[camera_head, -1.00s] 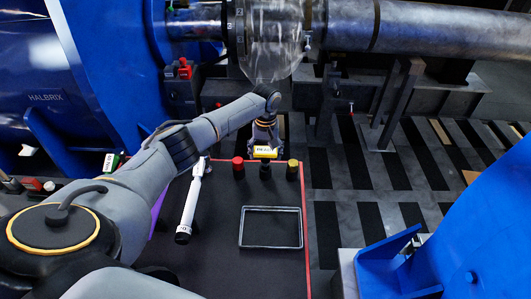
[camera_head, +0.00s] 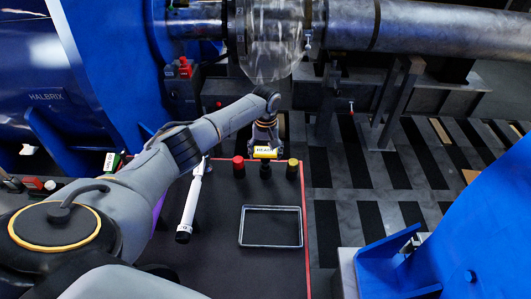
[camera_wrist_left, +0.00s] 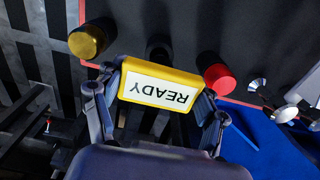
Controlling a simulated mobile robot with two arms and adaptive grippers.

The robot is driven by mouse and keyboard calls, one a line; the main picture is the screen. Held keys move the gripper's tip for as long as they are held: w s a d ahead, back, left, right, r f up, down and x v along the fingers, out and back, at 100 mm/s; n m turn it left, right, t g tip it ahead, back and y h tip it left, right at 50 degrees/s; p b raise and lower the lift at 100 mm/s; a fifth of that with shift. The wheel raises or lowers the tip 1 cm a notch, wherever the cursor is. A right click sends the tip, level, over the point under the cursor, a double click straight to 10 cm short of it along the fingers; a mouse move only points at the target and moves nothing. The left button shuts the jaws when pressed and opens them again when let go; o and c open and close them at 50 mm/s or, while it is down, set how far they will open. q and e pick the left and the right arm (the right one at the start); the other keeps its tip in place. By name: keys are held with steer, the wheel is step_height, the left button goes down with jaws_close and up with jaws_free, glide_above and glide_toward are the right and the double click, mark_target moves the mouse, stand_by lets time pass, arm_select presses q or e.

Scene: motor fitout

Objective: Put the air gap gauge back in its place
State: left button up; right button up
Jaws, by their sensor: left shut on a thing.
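A yellow block with a white READY label, likely the air gap gauge, shows in the head view (camera_head: 265,152) and the left wrist view (camera_wrist_left: 161,88). My left gripper (camera_head: 266,143) is shut on it, with a finger at each side in the wrist view (camera_wrist_left: 160,105). It is held by the far edge of the dark mat, near a red-topped cylinder (camera_head: 239,167), a black one (camera_head: 265,171) and a brass-topped one (camera_head: 292,169). An empty rectangular frame (camera_head: 271,209) lies on the mat. My right gripper is not in view.
A white and black rod-shaped tool (camera_head: 190,208) lies on the mat left of the frame. A red strip (camera_head: 306,230) marks the mat's right edge. Blue machinery (camera_head: 470,230) stands at right, a large shaft (camera_head: 430,29) behind. The mat around the frame is clear.

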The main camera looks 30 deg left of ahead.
mark_target(266, 160)
arm_select(q)
steer(key=shift+f+b, duration=0.85)
steer(key=shift+f, duration=0.75)
steer(key=o, duration=1.8)
step_height(266, 160, up, 12)
steer(key=shift+r, duration=0.1)
